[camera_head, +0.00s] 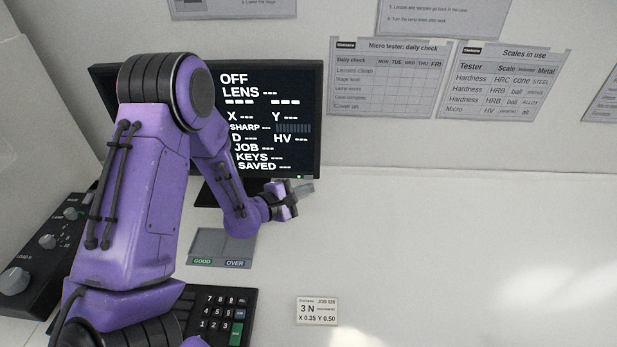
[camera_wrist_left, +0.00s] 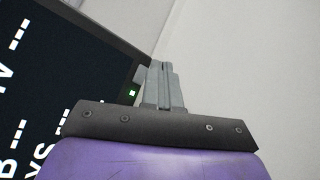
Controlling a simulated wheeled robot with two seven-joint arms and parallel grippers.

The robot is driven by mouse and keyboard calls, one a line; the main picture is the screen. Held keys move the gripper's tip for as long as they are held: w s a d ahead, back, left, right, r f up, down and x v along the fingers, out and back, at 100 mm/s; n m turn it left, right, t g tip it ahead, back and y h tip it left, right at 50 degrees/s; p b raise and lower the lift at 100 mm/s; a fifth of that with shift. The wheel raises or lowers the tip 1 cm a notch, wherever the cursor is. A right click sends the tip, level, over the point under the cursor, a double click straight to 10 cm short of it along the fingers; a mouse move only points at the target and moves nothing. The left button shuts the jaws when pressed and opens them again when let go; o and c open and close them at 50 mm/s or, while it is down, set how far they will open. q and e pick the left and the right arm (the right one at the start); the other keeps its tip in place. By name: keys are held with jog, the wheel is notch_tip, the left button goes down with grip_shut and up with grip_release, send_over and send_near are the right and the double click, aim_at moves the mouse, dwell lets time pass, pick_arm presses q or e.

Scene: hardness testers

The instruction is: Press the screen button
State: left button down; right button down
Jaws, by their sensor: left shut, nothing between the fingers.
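The black screen (camera_head: 300,115) stands at the back left and reads OFF at the top, with dashes in its fields. A small lit green-white button (camera_wrist_left: 132,93) shows on the screen's lower bezel in the left wrist view, and as a tiny light near the lower right corner in the head view. My left gripper (camera_head: 304,189) is shut and empty, in front of the lower right corner of the screen. In the left wrist view its closed fingers (camera_wrist_left: 162,86) lie just right of the button. I cannot tell whether they touch the bezel. My right gripper is not in view.
A keypad (camera_head: 222,312) and a tray with GOOD and OVER labels (camera_head: 222,243) lie below the screen. A knob panel (camera_head: 42,245) stands at the left. A job card (camera_head: 317,311) lies on the table. The table's right side is clear.

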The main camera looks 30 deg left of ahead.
pick_arm(q)
jog(key=s+d, duration=0.2)
jog(key=s, duration=0.1)
jog(key=s+d, duration=0.1)
jog(key=shift+s, duration=0.4)
jog(key=shift+r+p, duration=0.1)
jog(key=shift+p, duration=0.3)
